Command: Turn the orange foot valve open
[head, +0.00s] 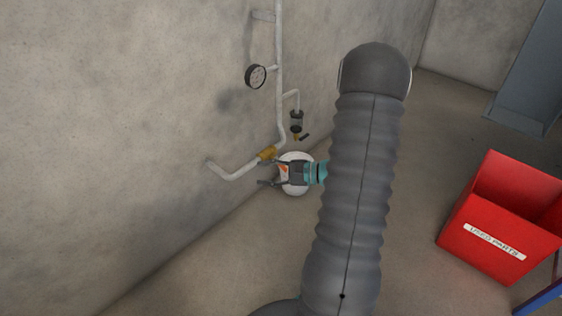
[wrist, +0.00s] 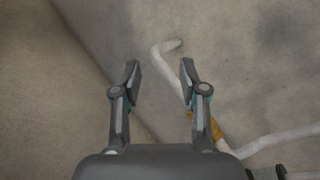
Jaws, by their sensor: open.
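The foot valve shows as a brass-yellow body (head: 267,153) on the white pipe low by the wall. My gripper (head: 270,173) is open and points left, just below the valve body. The yellow valve body (wrist: 217,130) lies beside the right finger, partly hidden. I cannot see the orange handle there, nor tell whether a finger touches it.
The white pipe (head: 279,50) climbs the wall with a round gauge (head: 256,76) and a side branch with a dark fitting (head: 296,121). A red bin (head: 470,242) marked "USED PARTS" stands at right. The floor between is clear.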

